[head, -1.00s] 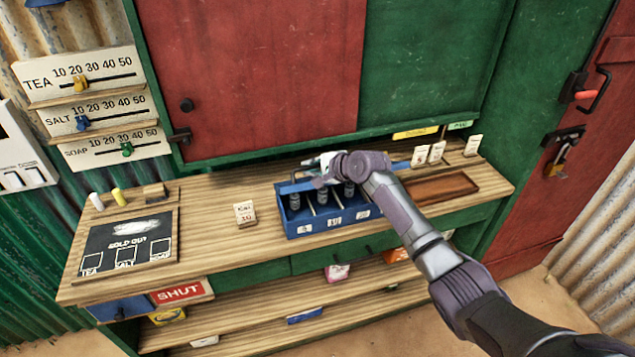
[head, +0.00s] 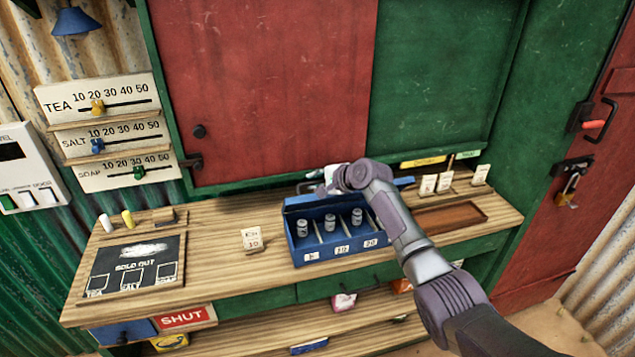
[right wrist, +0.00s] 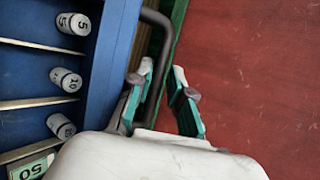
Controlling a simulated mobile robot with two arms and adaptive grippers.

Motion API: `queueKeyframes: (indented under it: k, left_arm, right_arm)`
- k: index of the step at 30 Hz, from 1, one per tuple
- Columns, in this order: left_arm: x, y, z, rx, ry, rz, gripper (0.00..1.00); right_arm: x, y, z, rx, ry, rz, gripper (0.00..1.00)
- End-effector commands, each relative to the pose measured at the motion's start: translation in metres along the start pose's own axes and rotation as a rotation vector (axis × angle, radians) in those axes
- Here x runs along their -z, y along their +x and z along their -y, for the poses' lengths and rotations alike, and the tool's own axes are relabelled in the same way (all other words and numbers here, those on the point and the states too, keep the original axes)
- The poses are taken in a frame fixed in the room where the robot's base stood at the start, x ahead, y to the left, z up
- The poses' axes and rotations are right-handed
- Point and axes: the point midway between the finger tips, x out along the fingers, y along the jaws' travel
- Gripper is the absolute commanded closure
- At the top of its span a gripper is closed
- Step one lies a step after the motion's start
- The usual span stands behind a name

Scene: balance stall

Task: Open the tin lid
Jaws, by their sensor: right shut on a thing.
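The tin is a blue box (head: 312,256) on the wooden counter, with several upright white-topped rolls in its compartments and number tags on its front. Its blue lid (head: 302,201) is raised at the tin's back edge, partly hidden by my right gripper (head: 330,181). In the right wrist view the lid (right wrist: 112,55) is a blue panel beside the compartments. A dark bent bar handle (right wrist: 157,45) runs along it. My right gripper (right wrist: 163,90) has its green fingers on either side of this handle and is shut on it. My left gripper is not in view.
The closed red shutter (head: 262,90) stands close behind the lid. A chalkboard (head: 130,268) and a small card (head: 252,240) are left of the tin. A brown tray (head: 450,216) and upright cards (head: 443,182) are right.

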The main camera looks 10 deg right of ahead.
Motion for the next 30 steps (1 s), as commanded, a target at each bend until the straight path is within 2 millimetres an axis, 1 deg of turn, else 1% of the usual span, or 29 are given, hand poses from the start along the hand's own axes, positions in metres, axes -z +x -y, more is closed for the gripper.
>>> queueKeyframes:
  k: [1, 26, 27, 30]
  left_arm:
    - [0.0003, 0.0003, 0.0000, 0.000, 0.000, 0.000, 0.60]
    - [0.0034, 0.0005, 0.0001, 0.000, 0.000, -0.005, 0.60]
    - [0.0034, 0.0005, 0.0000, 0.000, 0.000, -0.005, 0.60]
    - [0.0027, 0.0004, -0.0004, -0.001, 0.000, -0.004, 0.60]
  right_arm:
    - [-0.0013, -0.0037, 0.0193, 0.050, -0.002, -0.003, 1.00]
    - [-0.0021, -0.0033, 0.0191, 0.050, 0.000, -0.002, 1.00]
    - [-0.0021, -0.0033, 0.0191, 0.050, 0.000, -0.002, 0.78]
    - [-0.0021, -0.0033, 0.0191, 0.049, 0.000, -0.002, 0.78]
